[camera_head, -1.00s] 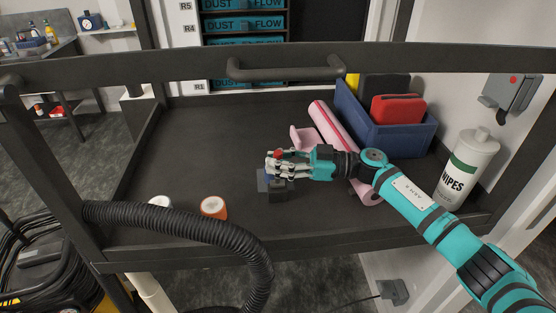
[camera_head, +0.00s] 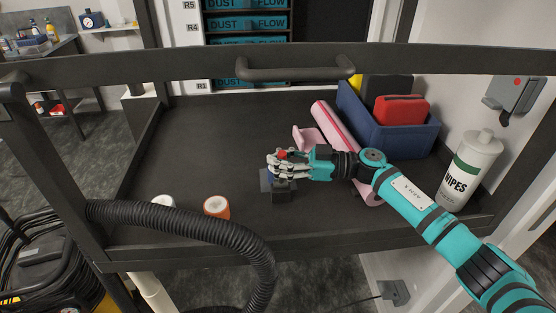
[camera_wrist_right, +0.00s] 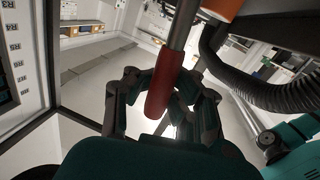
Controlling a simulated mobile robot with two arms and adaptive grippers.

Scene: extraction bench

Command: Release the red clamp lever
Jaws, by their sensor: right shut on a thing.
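The red clamp lever (camera_wrist_right: 163,85) fills the middle of the right wrist view: a red grip on a grey metal rod. In the head view only its red end (camera_head: 282,154) shows above the fingers. My right gripper (camera_head: 278,164) is shut on it, with fingers on both sides of the red grip (camera_wrist_right: 165,97). The dark clamp block (camera_head: 282,192) sits on the black tray just below the gripper, partly hidden by the hand. My left gripper is not in view.
On the black tray (camera_head: 190,135), an orange-sided roll (camera_head: 217,208) and a white-topped one (camera_head: 163,202) stand at the front left. A pink roll (camera_head: 337,128), blue bin (camera_head: 400,142) and wipes bottle (camera_head: 468,170) are at the right. A black hose (camera_head: 215,228) crosses the front edge.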

